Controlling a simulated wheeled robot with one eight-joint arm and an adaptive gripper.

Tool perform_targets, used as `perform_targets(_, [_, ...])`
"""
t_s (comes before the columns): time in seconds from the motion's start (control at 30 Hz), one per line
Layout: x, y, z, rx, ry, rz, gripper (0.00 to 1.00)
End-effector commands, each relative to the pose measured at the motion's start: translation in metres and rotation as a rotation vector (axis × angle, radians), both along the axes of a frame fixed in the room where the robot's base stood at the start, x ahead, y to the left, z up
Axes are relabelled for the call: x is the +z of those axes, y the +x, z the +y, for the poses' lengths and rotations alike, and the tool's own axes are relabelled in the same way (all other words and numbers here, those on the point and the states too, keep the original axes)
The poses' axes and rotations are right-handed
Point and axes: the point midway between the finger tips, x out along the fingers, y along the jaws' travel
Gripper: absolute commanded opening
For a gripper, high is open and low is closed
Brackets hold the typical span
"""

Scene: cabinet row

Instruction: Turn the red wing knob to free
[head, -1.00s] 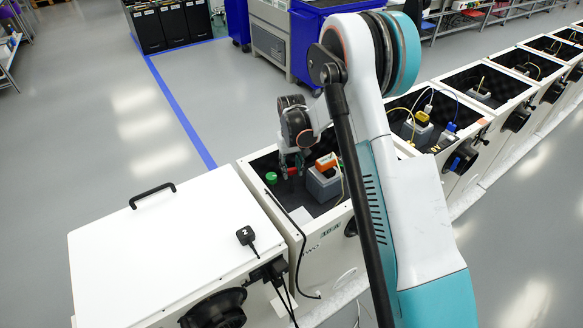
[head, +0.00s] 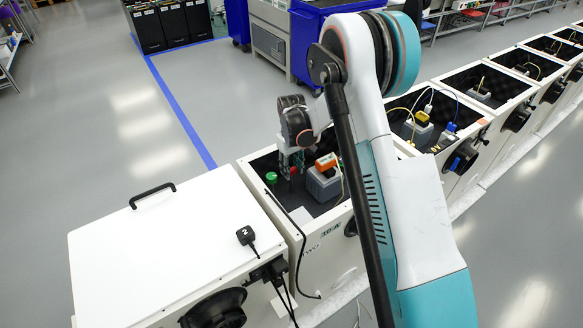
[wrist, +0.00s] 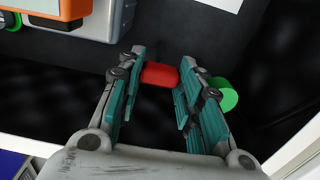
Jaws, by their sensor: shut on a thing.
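The red wing knob (wrist: 159,76) shows between my fingertips in the wrist view, with a finger pad on each side. In the head view the red knob (head: 293,170) is a small spot under the fingers, inside the open-topped white cabinet (head: 345,222). My gripper (wrist: 160,68) is shut on it; it also shows in the head view (head: 291,161), pointing down into the cabinet. The knob's base and any position marks are hidden or too small to read.
A green knob (head: 271,178) is just left of my gripper; in the wrist view the green knob (wrist: 226,95) is partly behind the right finger. A grey box (head: 323,184) with an orange device (head: 326,162) stands close on the right. A closed white cabinet (head: 160,250) is at front left.

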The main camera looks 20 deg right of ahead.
Motion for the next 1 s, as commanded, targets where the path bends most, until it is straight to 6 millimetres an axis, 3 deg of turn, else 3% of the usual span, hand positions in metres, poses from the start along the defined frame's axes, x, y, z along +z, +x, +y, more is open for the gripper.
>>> perform_targets(0.07, [-0.001,-0.001,0.0,0.001,0.0,0.003,0.09])
perform_targets(0.1, [-0.001,-0.001,0.0,0.001,0.0,0.003,0.42])
perform_targets(0.17, [-0.001,-0.001,0.0,0.001,0.0,0.003,0.53])
perform_targets(0.57, [0.004,0.0,0.0,0.0,0.0,0.001,0.53])
perform_targets(0.77, [0.032,-0.001,0.0,0.0,0.0,0.001,0.53])
perform_targets(1.0, [0.081,-0.001,0.0,0.0,0.0,0.001,0.53])
